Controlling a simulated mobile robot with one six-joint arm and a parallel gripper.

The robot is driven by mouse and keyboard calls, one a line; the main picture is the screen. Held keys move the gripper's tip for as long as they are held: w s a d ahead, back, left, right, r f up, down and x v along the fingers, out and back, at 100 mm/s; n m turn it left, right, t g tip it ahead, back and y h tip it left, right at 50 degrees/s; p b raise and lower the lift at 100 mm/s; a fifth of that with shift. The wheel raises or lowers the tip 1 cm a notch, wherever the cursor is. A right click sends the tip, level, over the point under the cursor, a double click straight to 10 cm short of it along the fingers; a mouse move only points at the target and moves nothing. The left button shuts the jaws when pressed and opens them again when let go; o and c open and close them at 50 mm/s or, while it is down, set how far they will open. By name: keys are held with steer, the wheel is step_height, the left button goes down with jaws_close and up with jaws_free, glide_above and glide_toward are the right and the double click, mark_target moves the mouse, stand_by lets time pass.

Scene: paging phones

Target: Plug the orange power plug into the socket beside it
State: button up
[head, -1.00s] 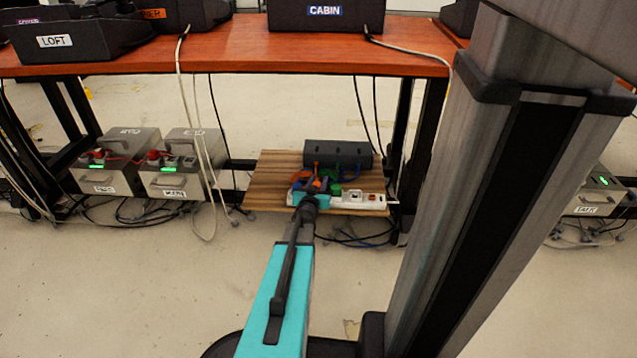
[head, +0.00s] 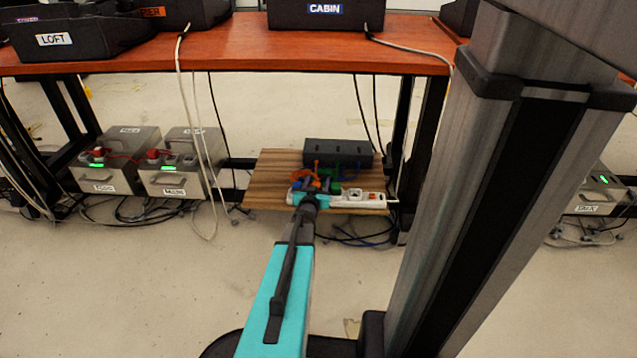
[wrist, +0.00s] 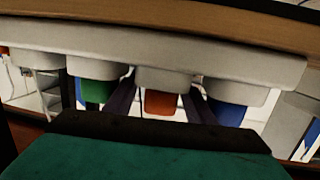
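The orange plug (wrist: 160,103) shows in the wrist view between my two dark fingers, its end meeting a white socket block of the power strip (wrist: 190,60). Light gaps show between the plug and both fingers, so my gripper (wrist: 162,102) looks open around it. How deep the plug sits is hidden. A green plug (wrist: 97,91) and a blue plug (wrist: 228,115) stand against neighbouring blocks, just outside the fingers. In the head view my gripper (head: 309,192) is at the left part of the white strip (head: 362,200) and partly covers the plugs.
The strip lies on the front of a wooden board (head: 268,185), with a dark box (head: 338,153) behind. The red-brown table (head: 240,50) is overhead, with hanging cables (head: 205,150). Grey boxes (head: 175,178) stand left. Loose dark cables (head: 355,235) lie on the floor in front.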

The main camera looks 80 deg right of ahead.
steer(key=shift+a, duration=0.1)
steer(key=w+a+r+p, duration=0.1)
steer(key=a+p, duration=0.4)
steer(key=a, duration=0.8)
steer(key=shift+a+r, duration=0.25)
steer(key=shift+r, duration=0.3)
steer(key=shift+w, duration=0.1)
stand_by(0.4)
